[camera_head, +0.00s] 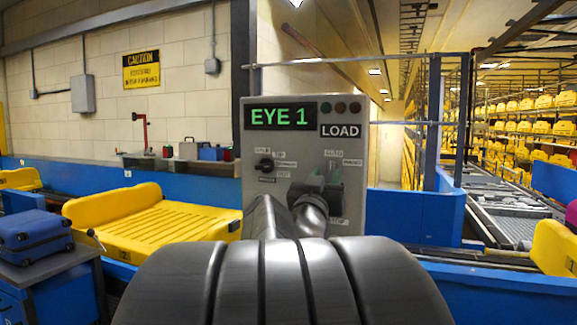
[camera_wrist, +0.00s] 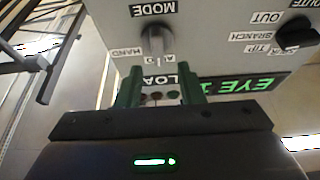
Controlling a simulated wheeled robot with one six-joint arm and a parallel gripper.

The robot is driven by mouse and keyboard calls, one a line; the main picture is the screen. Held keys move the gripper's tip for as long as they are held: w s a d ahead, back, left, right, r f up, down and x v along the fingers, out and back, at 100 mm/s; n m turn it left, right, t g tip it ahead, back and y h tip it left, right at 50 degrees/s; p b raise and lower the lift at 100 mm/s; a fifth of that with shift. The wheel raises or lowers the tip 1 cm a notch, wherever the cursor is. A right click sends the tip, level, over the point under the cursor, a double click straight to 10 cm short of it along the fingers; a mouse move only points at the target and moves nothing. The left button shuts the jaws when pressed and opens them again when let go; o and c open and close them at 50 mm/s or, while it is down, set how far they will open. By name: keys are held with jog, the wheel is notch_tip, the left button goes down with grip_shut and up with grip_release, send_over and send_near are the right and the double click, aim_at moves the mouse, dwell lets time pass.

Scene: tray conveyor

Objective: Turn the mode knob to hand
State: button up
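The grey mode knob (camera_wrist: 154,40) is on the panel face in the wrist view, which shows the panel upside down. Its bar runs roughly up and down in that picture, towards a middle label I cannot read. The HAND label (camera_wrist: 128,52) is to its lower left. My gripper (camera_wrist: 159,72) is open, its two green fingers apart and just below the knob in the picture, with nothing between them. I cannot tell whether they touch the panel. In the head view my gripper (camera_head: 324,178) is in front of the grey control panel (camera_head: 302,143) and hides the mode knob.
A black route knob (camera_wrist: 297,34) is on the same panel; it also shows in the head view (camera_head: 265,165). The display (camera_head: 281,116) reads EYE 1, next to a LOAD sign (camera_head: 340,131). A yellow tray (camera_head: 150,222) is to the left and blue barriers (camera_head: 415,215) to the right.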

aim_at(330, 166)
jog(key=shift+x, duration=2.25)
jog(key=shift+r, duration=0.1)
jog(key=shift+s, duration=0.1)
grip_shut()
